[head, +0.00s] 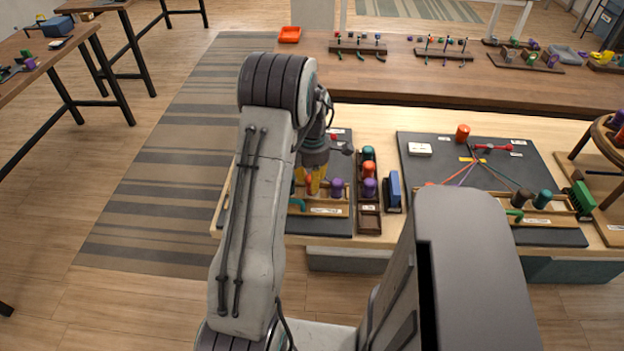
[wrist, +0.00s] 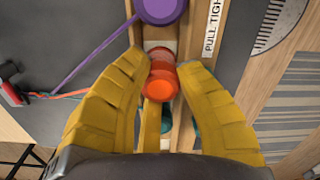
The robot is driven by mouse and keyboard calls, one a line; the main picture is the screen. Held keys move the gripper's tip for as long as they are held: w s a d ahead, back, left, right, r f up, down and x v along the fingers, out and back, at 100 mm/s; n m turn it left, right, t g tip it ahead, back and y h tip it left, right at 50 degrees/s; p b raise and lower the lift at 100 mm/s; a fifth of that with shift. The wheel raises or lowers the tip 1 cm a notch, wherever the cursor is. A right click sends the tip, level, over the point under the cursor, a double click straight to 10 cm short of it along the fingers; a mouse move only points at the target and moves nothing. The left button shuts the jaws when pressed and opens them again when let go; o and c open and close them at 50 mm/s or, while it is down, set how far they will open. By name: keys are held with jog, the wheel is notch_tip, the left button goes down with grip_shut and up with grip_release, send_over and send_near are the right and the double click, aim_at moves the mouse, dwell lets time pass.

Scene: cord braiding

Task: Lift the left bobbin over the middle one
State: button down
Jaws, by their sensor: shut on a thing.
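My gripper (head: 314,180) has yellow fingers and is over the left board's wooden rack (head: 327,211). In the wrist view, its fingertips (wrist: 161,68) are closed around the orange-red bobbin (wrist: 162,84). That bobbin also shows in the head view (head: 308,184). The purple bobbin (wrist: 160,8) is just beyond the fingertips; in the head view it is to the right of the orange one (head: 337,187). A teal bobbin (wrist: 197,128) is mostly hidden behind the fingers. I cannot tell how high the orange bobbin is above the rack.
A red clamp (wrist: 12,92) gathers the cords. A dark wooden tray (head: 369,222) with teal, orange and purple bobbins stands to the right, beside a blue block (head: 394,190). Another board (head: 420,170) with cords and bobbins lies farther right.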

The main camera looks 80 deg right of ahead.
jog(key=shift+f, duration=0.35)
dwell(0.3)
jog(key=c, duration=0.9)
grip_release()
jog(key=shift+r, duration=0.15)
notch_tip(320, 180, up, 12)
